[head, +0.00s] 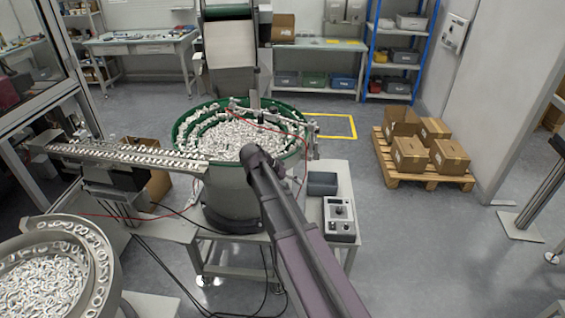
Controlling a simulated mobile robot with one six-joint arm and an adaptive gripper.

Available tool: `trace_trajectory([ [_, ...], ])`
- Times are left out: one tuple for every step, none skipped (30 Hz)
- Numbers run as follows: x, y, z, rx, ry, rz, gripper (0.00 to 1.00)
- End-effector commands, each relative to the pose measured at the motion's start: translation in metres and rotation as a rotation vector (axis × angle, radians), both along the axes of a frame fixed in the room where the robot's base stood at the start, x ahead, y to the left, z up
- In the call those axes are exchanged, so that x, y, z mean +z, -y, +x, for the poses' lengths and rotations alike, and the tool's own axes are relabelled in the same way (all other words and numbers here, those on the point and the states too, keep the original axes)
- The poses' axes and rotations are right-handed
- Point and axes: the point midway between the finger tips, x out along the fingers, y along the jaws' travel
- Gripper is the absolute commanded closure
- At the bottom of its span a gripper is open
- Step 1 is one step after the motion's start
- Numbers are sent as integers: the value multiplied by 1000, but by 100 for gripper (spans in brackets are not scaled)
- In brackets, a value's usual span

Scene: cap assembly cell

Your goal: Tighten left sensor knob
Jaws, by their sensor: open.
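The green-rimmed bowl feeder (184,128), full of small white parts, stands in the middle of the head view. A sensor bracket (270,114) with a thin red cable runs over the bowl's far right rim. The knobs on it are too small to tell apart, so I cannot pick out the left sensor knob. My purple-grey arm reaches from the bottom edge up to the bowl's near right side and covers part of it. My gripper does not show; no fingers can be made out.
A linear track (125,157) leads left from the bowl. A control box (339,219) and a dark bin (322,183) sit on the stand at right. A second bowl (45,280) is at lower left. Boxes on a pallet (428,178) stand right, with clear floor between.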

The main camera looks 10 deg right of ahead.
Motion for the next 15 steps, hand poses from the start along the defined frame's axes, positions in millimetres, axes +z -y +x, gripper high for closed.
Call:
trace_trajectory([
  [-17, 4, -28, 38, -45, 64, 13],
  [-25, 4, -39, 65, -71, 105, 13],
  [-34, 4, -52, 103, -102, 158, 13],
  [-40, 2, -62, 133, -124, 199, 13],
  [-47, 1, -72, 162, -144, 239, 13],
  [-54, 0, -86, 204, -169, 292, 13],
  [-60, -2, -96, 236, -185, 332, 13],
  [-65, -4, -105, 267, -198, 369, 13],
  [-71, -7, -117, 310, -214, 419, 13],
  [-75, -9, -125, 340, -223, 454, 13],
  [-79, -12, -133, 370, -230, 486, 13],
  [-83, -15, -142, 410, -238, 526, 13],
  [-85, -18, -149, 437, -242, 553, 13],
  [-87, -20, -155, 461, -246, 579, 13],
  [-90, -23, -161, 492, -247, 609, 13],
])
